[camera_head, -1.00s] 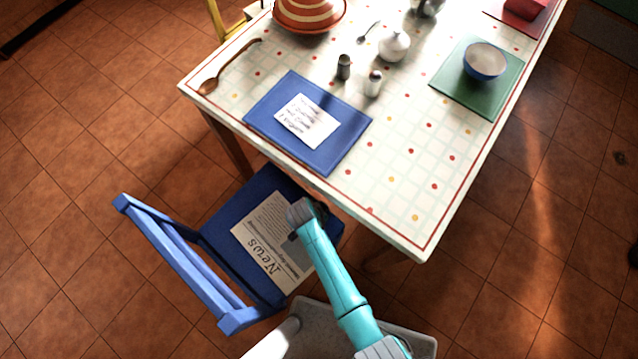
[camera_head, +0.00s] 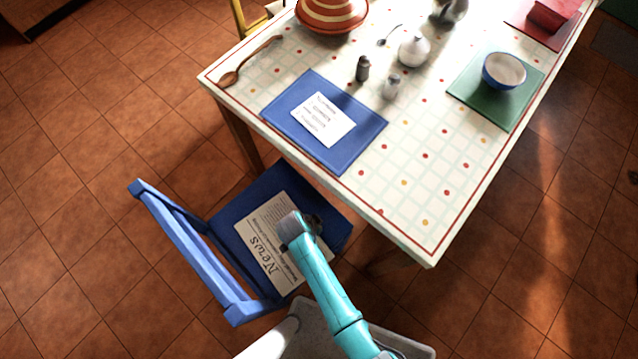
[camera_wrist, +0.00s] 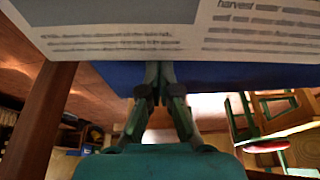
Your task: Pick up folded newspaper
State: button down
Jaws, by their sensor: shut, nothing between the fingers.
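The folded newspaper (camera_head: 262,238), pale with the headline "News", lies flat on the blue seat of a chair (camera_head: 236,210). In the wrist view its printed sheet (camera_wrist: 120,32) fills the top, above the blue seat edge (camera_wrist: 225,74). My gripper (camera_head: 314,222) is at the newspaper's right side in the head view, where my turquoise wrist covers part of the sheet. In the wrist view its fingers (camera_wrist: 158,72) are shut and empty, their tips in front of the blue seat edge. I cannot tell whether they touch the seat.
The table (camera_head: 408,215) stands close behind and right of the chair. Its near edge holds a blue placemat (camera_head: 290,100) with a paper (camera_head: 323,119). The chair's backrest (camera_head: 190,255) rises on the left. Tiled floor is open at far left and right.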

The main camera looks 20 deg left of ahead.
jog(key=shift+s+a, duration=0.1)
jog(key=shift+s, duration=0.15)
jog(key=shift+w, duration=0.15)
